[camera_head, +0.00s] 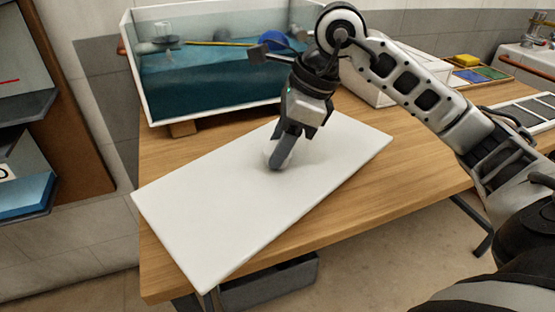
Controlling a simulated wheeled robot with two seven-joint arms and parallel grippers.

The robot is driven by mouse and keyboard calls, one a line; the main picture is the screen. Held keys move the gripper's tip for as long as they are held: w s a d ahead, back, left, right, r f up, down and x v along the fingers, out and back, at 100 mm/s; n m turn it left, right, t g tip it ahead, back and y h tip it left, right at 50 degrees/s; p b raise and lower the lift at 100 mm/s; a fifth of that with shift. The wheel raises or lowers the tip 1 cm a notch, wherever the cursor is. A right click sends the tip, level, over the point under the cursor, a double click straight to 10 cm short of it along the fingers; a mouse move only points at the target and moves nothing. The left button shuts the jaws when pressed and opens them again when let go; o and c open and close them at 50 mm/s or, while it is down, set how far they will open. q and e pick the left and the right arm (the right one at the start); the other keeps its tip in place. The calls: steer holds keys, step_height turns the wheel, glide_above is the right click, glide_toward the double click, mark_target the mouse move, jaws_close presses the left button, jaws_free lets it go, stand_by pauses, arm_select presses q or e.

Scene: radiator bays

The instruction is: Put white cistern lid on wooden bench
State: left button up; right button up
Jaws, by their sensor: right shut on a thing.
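The white cistern lid (225,205) is a flat, pale slab over the wooden bench (410,170). Its left and front corners reach out past the bench's left and front edges. My right gripper (278,160) comes down from above near the lid's middle. It is shut on the lid, at a small pale raised part mostly hidden by the fingers. I cannot tell whether the lid's underside touches the bench top. My left gripper is not in view.
A glass-sided tank with teal water (215,85) stands on the bench behind the lid. A white box (385,85) stands behind my right arm. Coloured trays (480,74) lie farther right. A grey bin (265,285) is under the bench. Bare bench shows right of the lid.

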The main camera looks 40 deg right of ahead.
steer(key=shift+w+d+f, duration=0.1)
steer(key=shift+w+f, duration=0.5)
steer(key=shift+f, duration=0.05)
steer(key=f, duration=0.3)
steer(key=shift+w+d+f, duration=0.1)
steer(key=shift+w, duration=0.3)
steer(key=shift+f, duration=0.45)
steer(key=shift+f+b, duration=0.1)
steer(key=shift+b, duration=0.3)
steer(key=o, duration=1)
steer(key=shift+c, duration=0.2)
steer(key=o, duration=0.3)
